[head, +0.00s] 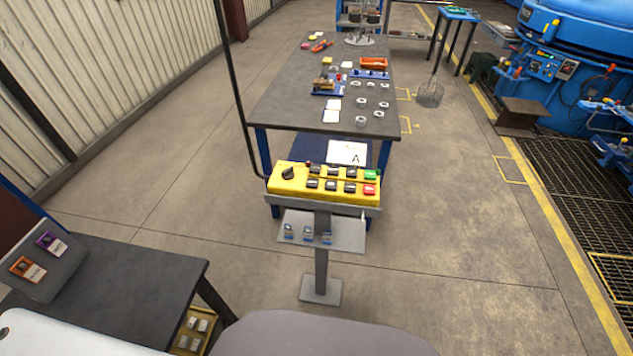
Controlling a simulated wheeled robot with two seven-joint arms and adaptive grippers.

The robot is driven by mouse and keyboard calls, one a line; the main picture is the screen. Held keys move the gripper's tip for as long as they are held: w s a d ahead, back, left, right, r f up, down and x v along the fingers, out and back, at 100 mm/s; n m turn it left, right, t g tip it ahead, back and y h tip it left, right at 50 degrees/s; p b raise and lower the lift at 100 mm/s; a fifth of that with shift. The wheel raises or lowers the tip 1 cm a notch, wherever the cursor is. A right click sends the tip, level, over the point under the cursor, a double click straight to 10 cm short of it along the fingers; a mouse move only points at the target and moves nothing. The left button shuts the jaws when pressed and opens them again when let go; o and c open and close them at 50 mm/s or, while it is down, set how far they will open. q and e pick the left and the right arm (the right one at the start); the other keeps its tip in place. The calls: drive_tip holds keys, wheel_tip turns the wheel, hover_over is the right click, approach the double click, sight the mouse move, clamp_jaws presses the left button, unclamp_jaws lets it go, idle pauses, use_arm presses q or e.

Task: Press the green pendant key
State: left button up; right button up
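The yellow pendant (300,183) lies on a tray on top of a grey post in the middle of the head view. It carries a black rotary knob at its left and two rows of dark keys. The green key (371,174) is at the right end of its upper row, just above a red key (369,190). Neither of my grippers is in view, and nothing covers the green key.
The post (321,265) has a lower shelf with small blue-grey items. A long dark table (290,95) with various parts stands behind the pendant. A dark bench (130,280) is at the left front. The floor (450,240) right of the post is clear.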

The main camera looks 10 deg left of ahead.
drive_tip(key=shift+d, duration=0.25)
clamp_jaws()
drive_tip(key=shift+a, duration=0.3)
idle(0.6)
